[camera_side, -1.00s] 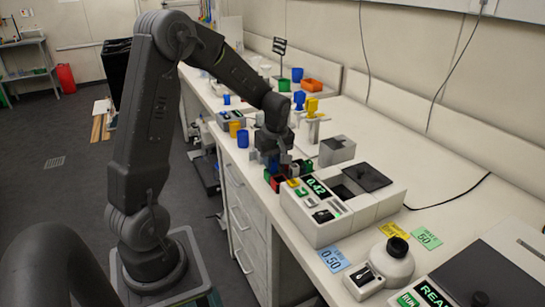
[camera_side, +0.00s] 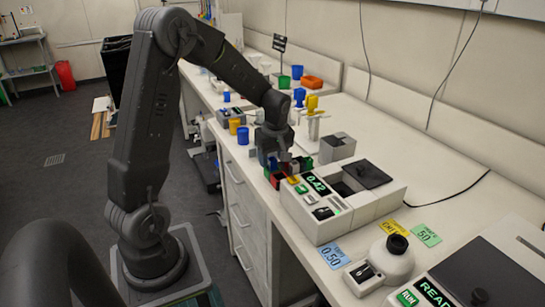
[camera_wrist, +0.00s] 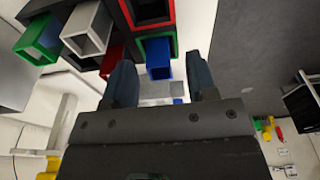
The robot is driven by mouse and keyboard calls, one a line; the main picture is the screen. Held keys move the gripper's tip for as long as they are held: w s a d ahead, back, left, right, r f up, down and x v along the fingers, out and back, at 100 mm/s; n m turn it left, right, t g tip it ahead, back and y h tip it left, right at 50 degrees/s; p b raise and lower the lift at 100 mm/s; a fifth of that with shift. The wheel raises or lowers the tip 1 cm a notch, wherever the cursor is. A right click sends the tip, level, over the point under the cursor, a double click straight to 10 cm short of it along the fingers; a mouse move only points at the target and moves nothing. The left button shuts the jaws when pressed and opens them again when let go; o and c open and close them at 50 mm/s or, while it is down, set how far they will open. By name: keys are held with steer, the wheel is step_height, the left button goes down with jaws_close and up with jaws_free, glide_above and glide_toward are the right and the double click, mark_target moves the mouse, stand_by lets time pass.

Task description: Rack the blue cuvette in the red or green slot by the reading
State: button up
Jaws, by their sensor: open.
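The blue cuvette (camera_wrist: 159,60) stands in the green-rimmed slot (camera_wrist: 143,43) of the dark rack in the wrist view. The red-rimmed slot (camera_wrist: 173,8) beside it looks empty. My gripper (camera_wrist: 163,78) is open, its two fingers on either side of the blue cuvette's line and apart from it. In the side view my gripper (camera_side: 273,152) hangs over the rack, largely hiding the cuvette. The reader's display (camera_side: 317,183) shows 0.42. A blue card (camera_side: 334,257) on the bench front reads 0.50.
A green cuvette (camera_wrist: 40,40), a grey one (camera_wrist: 87,28) and a red one (camera_wrist: 113,60) stand close beside the blue one. The reader (camera_side: 345,215) with its dark lid (camera_side: 367,175) adjoins the rack.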

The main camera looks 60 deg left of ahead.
steer(key=shift+r, duration=0.1)
step_height(320, 180, up, 7)
stand_by(0.7)
steer(key=s+d+r+m+t, duration=0.25)
steer(key=d+r+m, duration=0.2)
steer(key=d, duration=0.25)
steer(key=s+d+r+m+t, duration=0.1)
steer(key=s+d+r+m, duration=0.3)
steer(key=d, duration=0.3)
steer(key=s+d+m+t+h, duration=0.1)
steer(key=s+d+m+t, duration=0.1)
steer(key=s+d+m, duration=0.6)
steer(key=shift+s+f+m+h, duration=0.45)
steer(key=shift+s+m, duration=0.1)
steer(key=shift+m, duration=0.2)
steer(key=shift+c, duration=0.2)
